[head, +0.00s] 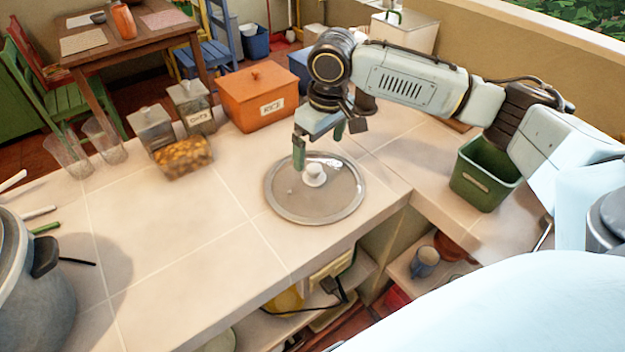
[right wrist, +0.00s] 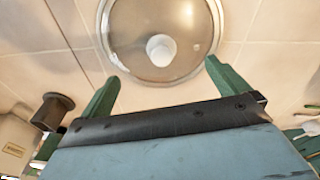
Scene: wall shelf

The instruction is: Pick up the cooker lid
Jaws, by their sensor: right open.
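The cooker lid (head: 290,205) is a round, see-through disc with a metal rim and a white knob (head: 315,174). It lies flat on the tiled counter, left of the counter's inner corner. My right gripper (head: 318,150) is above the lid's far side, with its green fingers pointing down near the knob. In the right wrist view the lid (right wrist: 135,35) lies beyond the two spread fingers (right wrist: 158,80), and its knob (right wrist: 161,50) shows between them in the picture. The gripper is open and empty. My left gripper is not in view.
A large grey pot (head: 35,285) stands at the left front. An orange rice box (head: 258,95), glass canisters (head: 190,103) and clear tumblers (head: 68,155) stand along the back. A green bin (head: 484,172) is at the right. The counter left of the lid is clear.

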